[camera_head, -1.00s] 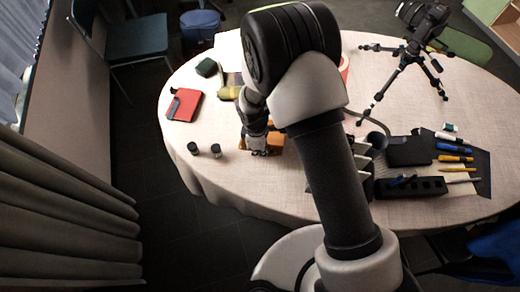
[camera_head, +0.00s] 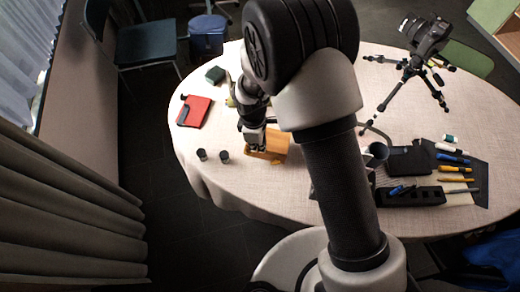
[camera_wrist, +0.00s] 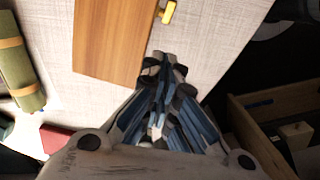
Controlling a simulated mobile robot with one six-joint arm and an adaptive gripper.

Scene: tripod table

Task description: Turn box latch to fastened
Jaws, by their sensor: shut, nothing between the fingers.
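The orange-brown wooden box (camera_head: 279,139) lies on the table, just right of my gripper (camera_head: 256,148) in the head view. In the wrist view its flat wooden face (camera_wrist: 112,40) fills the upper left. A small yellow latch (camera_wrist: 168,13) sticks out from the box's right edge there. My gripper (camera_wrist: 165,62) is shut and empty, its fingertips beside the box's lower right corner and apart from the latch. I cannot tell whether the fingertips touch the box. In the head view the gripper hides part of the box's left side.
A red notebook (camera_head: 194,112) lies farther left. A camera tripod (camera_head: 410,70) stands at the back right. A black pen holder (camera_head: 412,196) and pens are at right. A green roll (camera_wrist: 18,65) shows in the wrist view.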

